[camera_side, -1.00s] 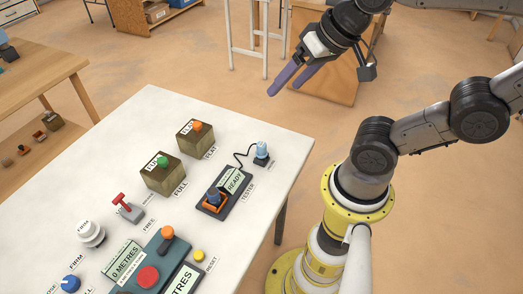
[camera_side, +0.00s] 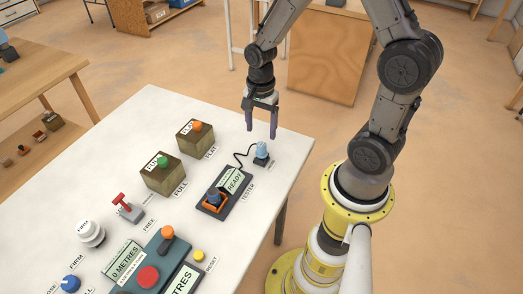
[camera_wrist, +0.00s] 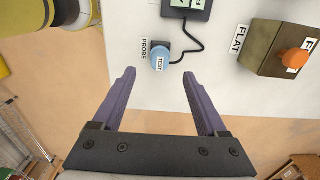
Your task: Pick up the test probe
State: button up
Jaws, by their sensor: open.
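The test probe (camera_side: 262,150) is a light blue knob standing upright on a small dark base near the table's right edge. A black cord runs from it to the tester (camera_side: 228,190), whose display reads READY. In the wrist view the probe (camera_wrist: 160,60) shows from above, ahead of and between my fingers, beside a PROBE label. My gripper (camera_side: 262,130) points down above the table edge, just above and behind the probe. Its two purple fingers (camera_wrist: 159,75) are open, with nothing between them.
Two brownish blocks, one with an orange knob (camera_side: 197,126) and one with a green knob (camera_side: 162,161), stand left of the tester. A red lever (camera_side: 122,203), a white knob (camera_side: 90,233) and a teal control box (camera_side: 150,262) are nearer. The table (camera_side: 150,115) is bare at the back left.

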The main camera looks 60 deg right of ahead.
aim_at(262, 151)
notch_tip(262, 151, down, 10)
jog(key=shift+d+f, duration=0.15)
jog(key=shift+f, duration=0.05)
dwell(0.3)
grip_shut()
